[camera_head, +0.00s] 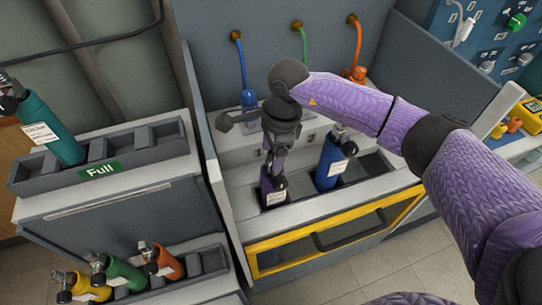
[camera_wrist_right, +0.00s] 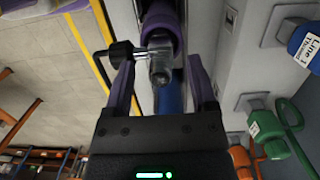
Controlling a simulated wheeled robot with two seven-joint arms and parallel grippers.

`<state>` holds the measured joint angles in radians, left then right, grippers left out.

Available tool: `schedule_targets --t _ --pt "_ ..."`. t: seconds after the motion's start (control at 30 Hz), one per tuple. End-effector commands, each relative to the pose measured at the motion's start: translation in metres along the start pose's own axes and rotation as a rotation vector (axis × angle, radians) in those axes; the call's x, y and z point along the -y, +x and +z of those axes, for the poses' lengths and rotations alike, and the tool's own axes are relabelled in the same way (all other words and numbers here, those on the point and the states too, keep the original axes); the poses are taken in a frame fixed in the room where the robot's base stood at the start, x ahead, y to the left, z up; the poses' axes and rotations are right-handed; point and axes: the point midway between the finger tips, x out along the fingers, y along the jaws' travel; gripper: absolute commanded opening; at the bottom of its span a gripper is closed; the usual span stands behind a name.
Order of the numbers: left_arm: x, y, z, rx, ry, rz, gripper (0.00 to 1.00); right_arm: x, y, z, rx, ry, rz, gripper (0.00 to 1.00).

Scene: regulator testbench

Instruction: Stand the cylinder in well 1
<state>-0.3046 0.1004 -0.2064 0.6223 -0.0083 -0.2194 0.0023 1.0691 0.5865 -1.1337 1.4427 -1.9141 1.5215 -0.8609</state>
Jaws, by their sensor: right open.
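The purple cylinder (camera_head: 271,186) stands in the left well of the testbench (camera_head: 236,178), about upright, its upper part partly hidden by my right gripper. My right gripper (camera_head: 276,166) points down over its top. In the right wrist view my right gripper (camera_wrist_right: 160,82) is open, its two purple fingers on either side of the metal valve (camera_wrist_right: 160,62) of the purple cylinder (camera_wrist_right: 160,18). I cannot tell whether the fingers touch the valve. A blue cylinder (camera_head: 331,162) stands in the well to the right, by the number 2. My left gripper is out of view.
A rack marked Full (camera_head: 100,170) at left holds a teal cylinder (camera_head: 50,130). Below it, a shelf holds yellow, green (camera_head: 122,272) and orange cylinders. Blue, green and orange hoses (camera_head: 303,42) hang on the bench's back panel. A yellow-framed front panel (camera_head: 330,232) runs below the wells.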

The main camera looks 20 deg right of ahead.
Motion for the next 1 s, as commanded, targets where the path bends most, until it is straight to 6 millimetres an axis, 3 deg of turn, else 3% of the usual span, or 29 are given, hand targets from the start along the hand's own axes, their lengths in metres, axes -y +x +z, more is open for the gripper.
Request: schedule_targets --t 0.1,0.33,0.47,1.0 --pt "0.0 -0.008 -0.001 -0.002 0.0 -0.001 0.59 0.001 -0.039 0.0 0.0 0.001 -0.006 0.73" --pt "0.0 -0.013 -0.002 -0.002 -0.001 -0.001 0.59 0.0 -0.086 0.0 -0.001 0.0 -0.003 0.73" --pt "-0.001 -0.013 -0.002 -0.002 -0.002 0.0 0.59 0.0 -0.094 0.0 0.0 0.001 -0.002 0.73" --pt "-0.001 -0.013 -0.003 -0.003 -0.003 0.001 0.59 0.0 -0.093 0.0 0.0 0.001 -0.001 0.73"
